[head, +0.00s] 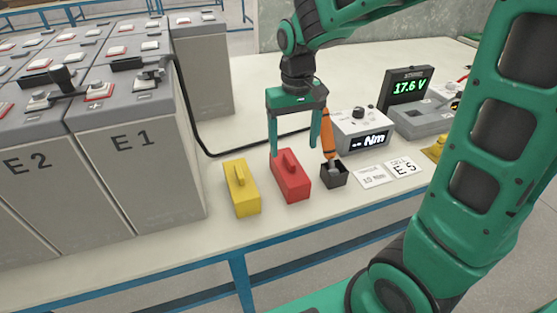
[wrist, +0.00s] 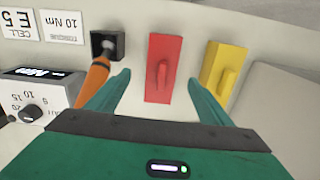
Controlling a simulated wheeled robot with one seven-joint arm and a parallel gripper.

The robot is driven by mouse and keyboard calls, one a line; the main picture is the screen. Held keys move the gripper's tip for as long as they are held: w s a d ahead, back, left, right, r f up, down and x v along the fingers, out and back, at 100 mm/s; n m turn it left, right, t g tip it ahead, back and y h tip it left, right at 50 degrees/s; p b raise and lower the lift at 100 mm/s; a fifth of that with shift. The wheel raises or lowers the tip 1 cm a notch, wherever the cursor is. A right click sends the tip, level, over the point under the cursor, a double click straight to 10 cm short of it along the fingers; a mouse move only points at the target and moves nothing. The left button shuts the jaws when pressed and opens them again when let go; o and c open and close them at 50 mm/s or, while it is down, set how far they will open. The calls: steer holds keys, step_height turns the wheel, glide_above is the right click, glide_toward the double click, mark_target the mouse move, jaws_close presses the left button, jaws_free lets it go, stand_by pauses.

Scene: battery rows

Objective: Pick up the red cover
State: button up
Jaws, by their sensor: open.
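The red cover (head: 292,179) is a block with a raised ridge handle. It stands on the pale bench between the yellow cover (head: 241,190) and a small black holder (head: 334,175). My gripper (head: 294,151) is open, pointing down above and behind the red cover. In the wrist view the red cover (wrist: 163,70) lies ahead of my open fingers (wrist: 158,85), roughly centred between them, with nothing held. I cannot tell the exact height of the fingertips over it.
An orange-handled tool (head: 327,132) stands in the black holder, close to my right finger. A torque display box (head: 362,131), a voltmeter (head: 408,87) and cards (head: 403,167) lie to the right. Large grey battery cells (head: 140,165) stand left. The bench's front edge is near the covers.

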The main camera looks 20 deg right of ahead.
mark_target(289, 169)
steer(key=f, duration=0.3)
steer(key=w+a+f, duration=0.1)
steer(key=shift+f, duration=0.35)
steer(key=shift+w+d+f, duration=0.15)
steer(key=shift+f, duration=1.4)
steer(key=shift+w+d+f, duration=0.1)
steer(key=shift+d+f, duration=0.05)
steer(key=shift+f, duration=1.35)
steer(key=c, duration=1.1)
